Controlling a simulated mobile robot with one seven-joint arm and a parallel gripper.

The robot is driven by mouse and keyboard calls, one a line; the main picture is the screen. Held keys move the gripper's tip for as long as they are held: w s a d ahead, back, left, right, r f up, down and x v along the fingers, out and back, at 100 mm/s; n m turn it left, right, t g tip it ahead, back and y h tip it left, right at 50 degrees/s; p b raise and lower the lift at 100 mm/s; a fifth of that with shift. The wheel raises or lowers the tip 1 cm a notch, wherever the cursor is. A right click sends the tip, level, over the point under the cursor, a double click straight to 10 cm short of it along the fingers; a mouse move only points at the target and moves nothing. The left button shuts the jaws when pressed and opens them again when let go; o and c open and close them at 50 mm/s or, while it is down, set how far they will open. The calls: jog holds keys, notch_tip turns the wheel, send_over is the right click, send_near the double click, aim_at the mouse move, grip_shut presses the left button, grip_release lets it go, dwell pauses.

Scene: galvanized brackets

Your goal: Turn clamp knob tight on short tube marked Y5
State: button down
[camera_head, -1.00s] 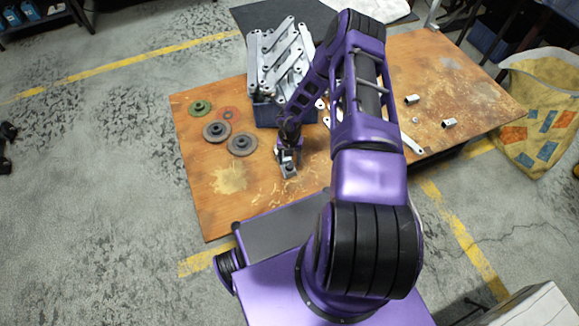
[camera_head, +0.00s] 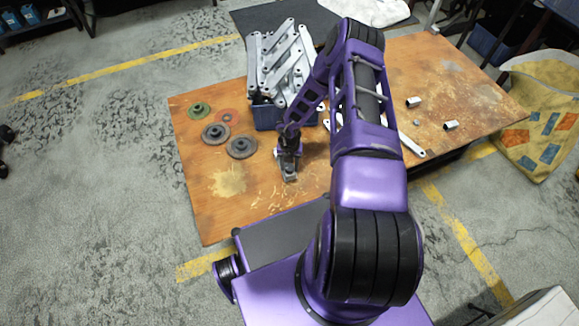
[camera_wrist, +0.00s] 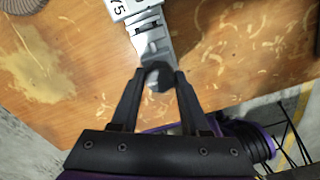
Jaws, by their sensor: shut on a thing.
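The short tube marked Y5 (camera_wrist: 122,9) is at the top of the wrist view, partly cut off by the frame edge. A grey metal clamp (camera_wrist: 147,38) sits at its near end. The dark clamp knob (camera_wrist: 158,74) is between the fingertips of my gripper (camera_wrist: 160,72), which is shut on it. In the head view my gripper (camera_head: 289,156) points down at the clamp (camera_head: 290,176) on the brown table, and the tube there is mostly hidden by my arm.
A blue crate (camera_head: 268,117) piled with grey brackets (camera_head: 282,62) stands behind my gripper. Grinding discs (camera_head: 241,147) lie to the left. Small metal tubes (camera_head: 451,126) and a flat bar (camera_head: 411,146) lie to the right. The table's front left (camera_head: 222,215) is clear.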

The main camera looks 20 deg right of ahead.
dwell(0.3)
jog(key=m, duration=0.4)
jog(key=m+b, duration=0.1)
jog(key=m, duration=0.9)
jog(key=shift+b, duration=0.4)
jog(key=m, duration=0.4)
jog(key=shift+b, duration=0.3)
jog(key=shift+c, duration=2.4)
grip_release()
